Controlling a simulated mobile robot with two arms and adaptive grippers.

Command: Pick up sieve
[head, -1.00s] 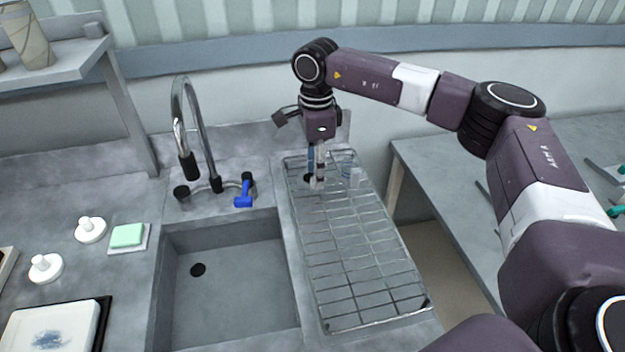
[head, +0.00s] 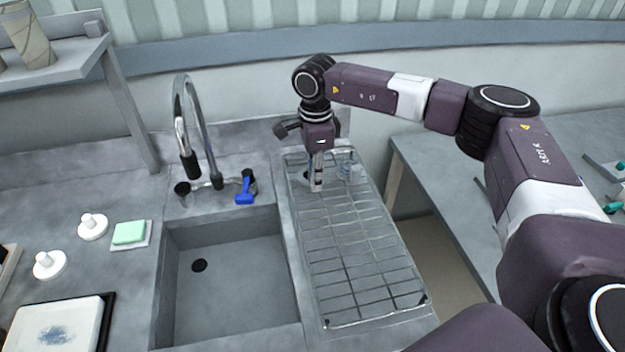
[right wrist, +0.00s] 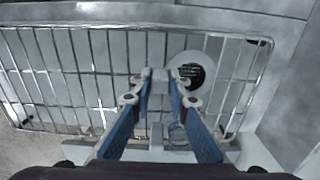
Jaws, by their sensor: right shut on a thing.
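My right gripper (head: 317,187) points down over the far end of the wire drying rack (head: 372,285). In the right wrist view its blue-padded fingers (right wrist: 160,77) are close together. A round, pale-rimmed piece with a dark centre, which I take for the sieve (right wrist: 194,69), is at the right fingertip. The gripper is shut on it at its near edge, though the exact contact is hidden. My left gripper is in neither view.
A clear glass-like item (head: 350,169) stands on the rack just right of the gripper. The sink (head: 230,285), tall faucet (head: 205,130) and blue-handled item (head: 245,190) are to the left. The near part of the rack is empty.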

